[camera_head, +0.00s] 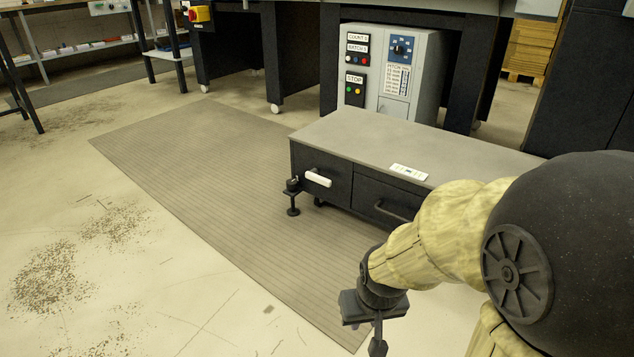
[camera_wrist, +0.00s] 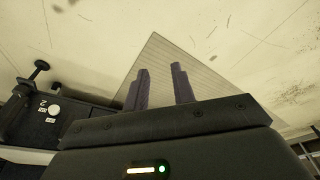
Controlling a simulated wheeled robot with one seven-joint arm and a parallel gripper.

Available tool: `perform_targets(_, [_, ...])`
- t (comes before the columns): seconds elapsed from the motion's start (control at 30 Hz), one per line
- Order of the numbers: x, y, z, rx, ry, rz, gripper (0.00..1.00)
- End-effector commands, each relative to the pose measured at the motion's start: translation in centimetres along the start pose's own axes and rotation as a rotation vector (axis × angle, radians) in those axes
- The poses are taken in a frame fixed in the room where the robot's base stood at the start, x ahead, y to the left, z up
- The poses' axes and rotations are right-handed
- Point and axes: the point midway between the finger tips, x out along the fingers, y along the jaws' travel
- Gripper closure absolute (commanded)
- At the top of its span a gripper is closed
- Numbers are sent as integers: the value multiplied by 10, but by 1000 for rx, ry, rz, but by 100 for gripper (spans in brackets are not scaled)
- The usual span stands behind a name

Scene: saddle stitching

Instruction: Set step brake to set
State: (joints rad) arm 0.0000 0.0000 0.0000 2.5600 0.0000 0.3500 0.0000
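A low dark step (camera_head: 420,148) with a grey top stands right of centre in the head view. A white-ended lever (camera_head: 318,178) sticks out of its near front face at the left, roughly level. Its white end also shows in the wrist view (camera_wrist: 54,111), at the left beside small white markings. A black foot on a stem (camera_head: 293,196) stands at the step's left corner. My gripper (camera_wrist: 159,84) is open and empty, its two fingers apart above the floor. It hangs in front of the step, away from the lever. Its fingers show only partly in the head view.
A drawer front with a dark handle (camera_head: 392,212) is right of the lever. A white label (camera_head: 408,171) lies on the step top. A grey control cabinet (camera_head: 388,75) stands behind. The ribbed mat (camera_head: 200,170) and the floor at left are clear.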

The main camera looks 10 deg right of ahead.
Motion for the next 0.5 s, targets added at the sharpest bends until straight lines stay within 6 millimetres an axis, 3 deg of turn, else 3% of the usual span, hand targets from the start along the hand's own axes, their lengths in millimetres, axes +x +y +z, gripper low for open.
perform_targets(0.03, [-3, 0, -1, 0, 0, 0, 84])
perform_targets(0.1, [-11, 0, -2, 0, 0, 0, 98])
perform_targets(0.13, [-15, 0, -4, 0, 0, 0, 100])
perform_targets(0.5, [-103, 0, -24, 0, 0, 0, 100])
